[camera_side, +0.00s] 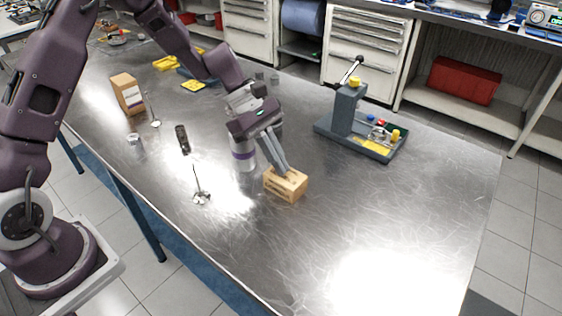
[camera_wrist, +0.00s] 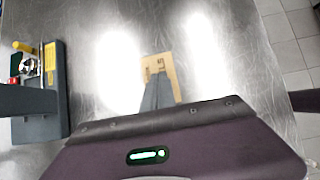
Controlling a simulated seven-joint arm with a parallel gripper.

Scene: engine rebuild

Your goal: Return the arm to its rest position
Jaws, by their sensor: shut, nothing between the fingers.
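My gripper (camera_side: 284,171) is shut and empty. In the wrist view the closed fingers (camera_wrist: 157,92) overlap the block (camera_wrist: 172,70), which has dark markings. I cannot tell whether the tips touch it or reach into an opening. My arm stretches from its base at the left across the table.
A grey fixture tray (camera_side: 368,142) with coloured parts stands to the right. A white and purple canister (camera_side: 243,155) stands close behind my gripper. A valve (camera_side: 201,196), a dark cylinder (camera_side: 182,139) and a cardboard box (camera_side: 127,94) are to the left. The table's front right is clear.

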